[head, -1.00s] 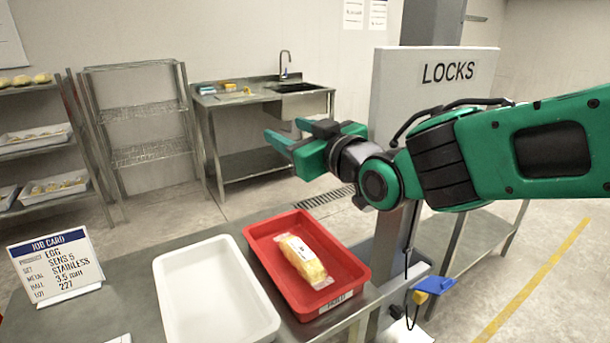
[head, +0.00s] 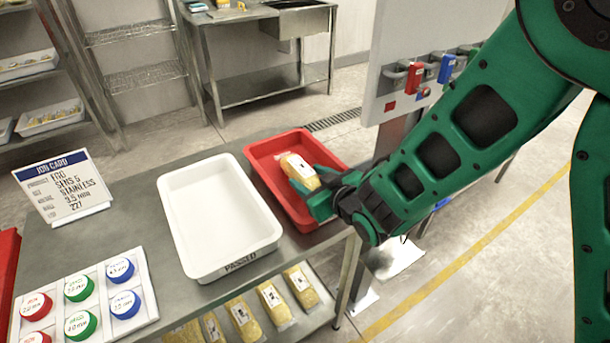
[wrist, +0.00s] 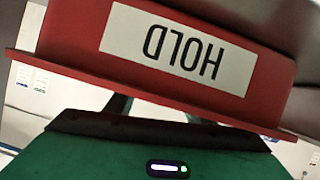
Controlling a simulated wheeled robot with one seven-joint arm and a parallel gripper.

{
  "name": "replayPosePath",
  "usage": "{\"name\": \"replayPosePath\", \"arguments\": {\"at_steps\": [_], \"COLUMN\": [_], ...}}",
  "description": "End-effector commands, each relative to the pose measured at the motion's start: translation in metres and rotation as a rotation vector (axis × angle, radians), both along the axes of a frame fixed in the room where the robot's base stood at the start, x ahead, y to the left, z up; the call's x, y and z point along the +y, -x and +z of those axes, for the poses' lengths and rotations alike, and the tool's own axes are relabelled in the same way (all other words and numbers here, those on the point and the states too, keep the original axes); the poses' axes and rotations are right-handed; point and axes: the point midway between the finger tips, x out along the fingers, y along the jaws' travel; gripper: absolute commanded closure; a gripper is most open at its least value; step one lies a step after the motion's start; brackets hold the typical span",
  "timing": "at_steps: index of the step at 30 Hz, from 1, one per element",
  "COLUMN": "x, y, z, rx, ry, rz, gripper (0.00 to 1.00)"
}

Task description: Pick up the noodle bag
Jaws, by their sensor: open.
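A yellow noodle bag (head: 299,166) with a white label lies in the red tray (head: 262,153) on the steel table. My gripper (head: 308,184) is open at the near right part of this tray, its fingers close beside the bag's near end. The bag's near end is partly covered by the fingers, and I cannot tell whether they touch it. In the wrist view the red tray's wall (wrist: 75,32) with an upside-down HOLD label fills the upper part. The bag and the fingertips are hidden there.
A white tray (head: 180,182) marked PASSED stands empty left of the red one. Several similar bags (head: 243,318) lie on the shelf below. A job card (head: 62,186) and coloured discs (head: 80,288) are at left. A lock panel (head: 440,50) stands behind my arm.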

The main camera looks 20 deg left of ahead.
Motion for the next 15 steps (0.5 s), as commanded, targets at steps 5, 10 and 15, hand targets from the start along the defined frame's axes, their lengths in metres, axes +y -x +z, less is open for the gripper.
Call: {"name": "replayPosePath", "arguments": {"at_steps": [5,10,15], "x": [0.01,0.027,0.036], "y": [-0.009,-0.025,-0.034], "z": [-0.005,-0.015,-0.02], "rx": [0.0,-0.001,0.0], "ry": [0.0,0.001,0.0], "rz": [0.0,-0.001,-0.001], "gripper": [0.52,0.52,0.52]}}
